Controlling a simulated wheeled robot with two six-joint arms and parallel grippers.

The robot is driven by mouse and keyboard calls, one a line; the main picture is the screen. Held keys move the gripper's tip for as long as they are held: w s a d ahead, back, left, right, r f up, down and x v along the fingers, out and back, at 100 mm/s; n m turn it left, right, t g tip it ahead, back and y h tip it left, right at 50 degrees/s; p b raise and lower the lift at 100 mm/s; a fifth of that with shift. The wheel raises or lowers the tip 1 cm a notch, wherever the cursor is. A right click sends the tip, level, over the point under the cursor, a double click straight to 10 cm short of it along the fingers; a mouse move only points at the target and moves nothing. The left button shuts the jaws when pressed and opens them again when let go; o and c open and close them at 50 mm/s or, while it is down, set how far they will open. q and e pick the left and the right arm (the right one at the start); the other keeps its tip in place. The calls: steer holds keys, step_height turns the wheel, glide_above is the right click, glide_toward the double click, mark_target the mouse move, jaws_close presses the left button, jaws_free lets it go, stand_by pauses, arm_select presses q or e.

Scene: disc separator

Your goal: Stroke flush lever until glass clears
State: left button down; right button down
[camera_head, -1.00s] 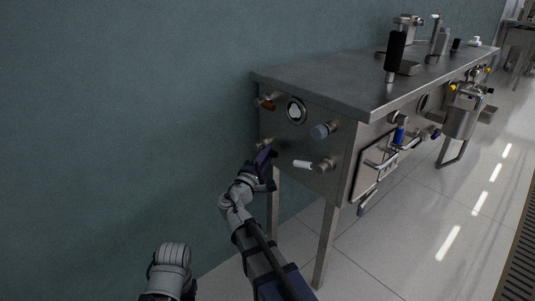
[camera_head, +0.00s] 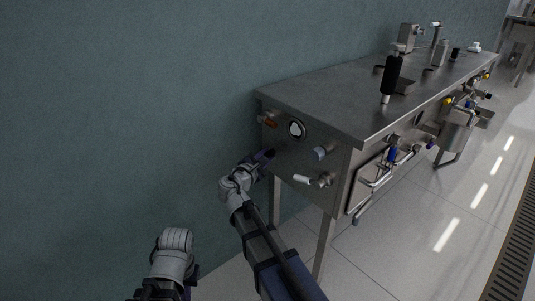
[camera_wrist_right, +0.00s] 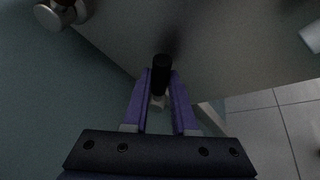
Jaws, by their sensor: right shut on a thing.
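My right gripper (camera_head: 266,157) is at the left part of the bench's end panel, below a round sight glass (camera_head: 296,129). In the right wrist view its purple fingers (camera_wrist_right: 160,88) are closed around a black lever handle (camera_wrist_right: 161,72), which seems to be the flush lever. A pale fitting shows between the fingers below the handle. The lever's pivot is hidden. The sight glass has a pale face in a dark ring; its clarity is too small to judge. My left gripper is not in view; only part of that arm shows at the bottom left.
An orange-handled tap (camera_head: 267,121) is above the gripper. A blue-grey knob (camera_head: 325,150) and a white-handled valve (camera_head: 303,179) stick out to the right. The steel bench top (camera_head: 330,95) holds a black-gripped upright tool (camera_head: 391,75). Floor is free in front.

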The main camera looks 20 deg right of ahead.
steer(key=shift+w, duration=0.1)
stand_by(0.3)
steer(key=c, duration=0.7)
jaws_free()
steer(key=p+v, duration=0.1)
steer(key=v, duration=0.7)
steer(key=shift+w, duration=0.1)
